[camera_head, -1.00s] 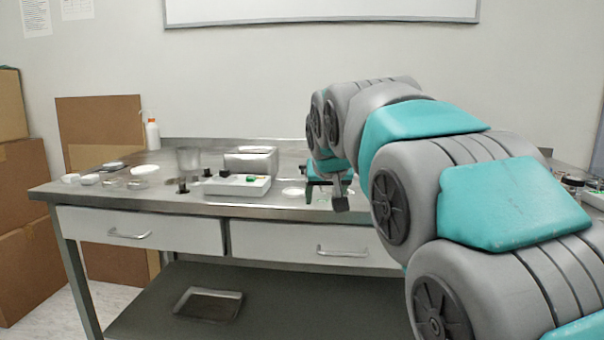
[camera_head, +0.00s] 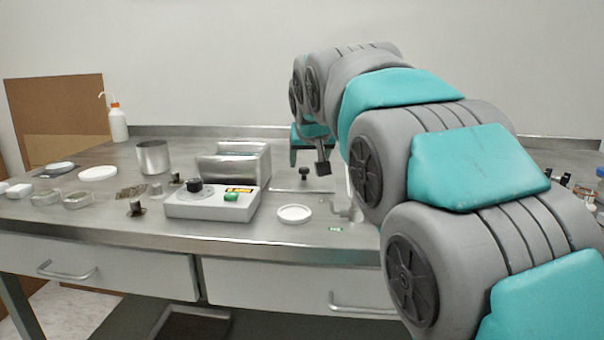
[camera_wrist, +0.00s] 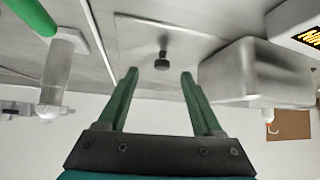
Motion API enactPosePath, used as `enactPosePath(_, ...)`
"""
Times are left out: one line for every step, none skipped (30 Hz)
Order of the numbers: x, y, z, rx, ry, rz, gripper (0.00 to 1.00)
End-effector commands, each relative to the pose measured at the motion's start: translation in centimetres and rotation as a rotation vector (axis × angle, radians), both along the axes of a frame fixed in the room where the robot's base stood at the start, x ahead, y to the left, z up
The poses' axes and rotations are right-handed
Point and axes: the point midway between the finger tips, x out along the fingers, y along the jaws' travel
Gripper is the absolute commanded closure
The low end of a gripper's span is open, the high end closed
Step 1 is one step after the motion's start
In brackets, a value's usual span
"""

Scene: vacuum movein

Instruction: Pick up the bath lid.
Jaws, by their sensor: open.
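The bath lid (camera_head: 288,189) looks like a flat metal plate with a small black knob (camera_head: 304,172), lying on the steel table right of the metal bath (camera_head: 235,166). In the wrist view the lid (camera_wrist: 140,45) lies ahead of the fingers, and its knob (camera_wrist: 162,63) shows between the fingertips, apart from both. My gripper (camera_head: 308,160) is above the lid. It also shows in the wrist view (camera_wrist: 160,73), open and empty, with two green fingers. My gripper hides part of the lid in the head view.
A white control box (camera_head: 212,203) with a green switch stands in front of the bath. A white dish (camera_head: 294,213) lies in front of the lid. A metal beaker (camera_head: 153,157), a bottle (camera_head: 118,124) and several small dishes are at left. My arm hides much of the table's right side.

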Motion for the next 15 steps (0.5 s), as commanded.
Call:
enactPosePath(0.2,0.0,-0.2,0.000,0.002,0.000,0.33)
enactPosePath(0.4,0.1,-0.4,0.000,0.002,0.000,0.33)
enactPosePath(0.7,0.1,-0.7,-0.001,0.004,0.000,0.33)
enactPosePath(1.0,0.2,-0.9,-0.001,0.004,-0.001,0.33)
enactPosePath(1.2,0.2,-1.1,-0.001,0.005,-0.001,0.33)
enactPosePath(1.5,0.3,-1.4,-0.001,0.005,0.000,0.33)
enactPosePath(1.7,0.3,-1.6,-0.001,0.004,0.000,0.33)
enactPosePath(1.9,0.4,-1.7,0.000,0.003,0.000,0.33)
enactPosePath(2.1,0.4,-1.8,0.000,0.002,0.000,0.33)
enactPosePath(2.2,0.4,-1.8,0.000,0.002,0.000,0.33)
enactPosePath(2.3,0.5,-1.8,0.000,0.002,0.000,0.33)
enactPosePath(2.6,0.6,-1.9,0.000,0.002,0.001,0.33)
enactPosePath(2.9,0.7,-2.0,0.000,0.002,0.001,0.33)
enactPosePath(3.1,0.7,-2.1,0.000,0.002,0.001,0.33)
enactPosePath(3.6,0.9,-2.3,0.000,0.002,0.001,0.33)
